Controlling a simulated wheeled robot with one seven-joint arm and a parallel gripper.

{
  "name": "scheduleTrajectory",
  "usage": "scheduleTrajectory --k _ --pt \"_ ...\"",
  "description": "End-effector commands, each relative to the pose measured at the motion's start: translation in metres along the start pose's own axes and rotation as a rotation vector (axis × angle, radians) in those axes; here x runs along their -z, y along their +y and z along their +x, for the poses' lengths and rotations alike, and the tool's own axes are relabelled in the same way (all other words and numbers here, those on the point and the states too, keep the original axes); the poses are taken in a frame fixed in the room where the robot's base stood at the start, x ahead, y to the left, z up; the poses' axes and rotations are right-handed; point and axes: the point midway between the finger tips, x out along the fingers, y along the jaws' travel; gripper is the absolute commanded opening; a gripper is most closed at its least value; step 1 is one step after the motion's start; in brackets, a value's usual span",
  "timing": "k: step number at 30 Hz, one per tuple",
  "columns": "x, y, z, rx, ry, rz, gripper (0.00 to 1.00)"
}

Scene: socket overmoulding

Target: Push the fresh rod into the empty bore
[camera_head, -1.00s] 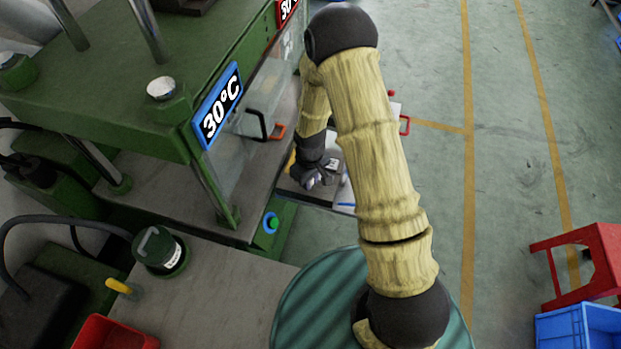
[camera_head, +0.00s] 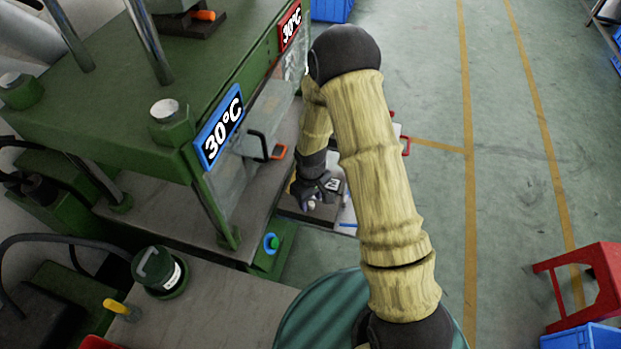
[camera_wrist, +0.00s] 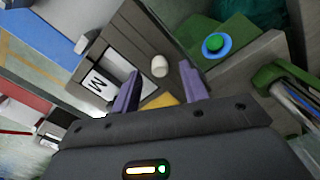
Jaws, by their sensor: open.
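A short white rod (camera_wrist: 160,67) shows in the wrist view, its rounded end up, at a dark brown grooved block (camera_wrist: 130,45). Whether it sits in a bore or how deep it goes, I cannot tell. My gripper (camera_wrist: 160,88) is open, its two purple fingers apart; the rod shows just beyond the gap between their tips, not clasped. In the head view my gripper (camera_head: 316,196) hangs low over the block beside the green press, and the arm hides part of it.
A white tile marked M (camera_wrist: 97,83) lies on the block's left side. A green housing with a blue-ringed green button (camera_wrist: 214,44) stands close at right. The press (camera_head: 110,110) with its 30°C sign (camera_head: 219,127) rises left of my arm. Open floor lies right.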

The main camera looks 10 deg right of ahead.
Motion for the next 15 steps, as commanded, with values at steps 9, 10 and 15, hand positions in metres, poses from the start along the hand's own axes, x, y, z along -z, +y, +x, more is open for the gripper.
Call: scheduleTrajectory --k 9,10,15 --pt "0.001 0.001 -0.043 -0.002 0.005 0.001 0.44" --pt "0.001 0.001 -0.048 -0.002 0.006 0.001 0.44" --pt "0.001 0.001 -0.076 -0.002 0.005 0.0 0.44"
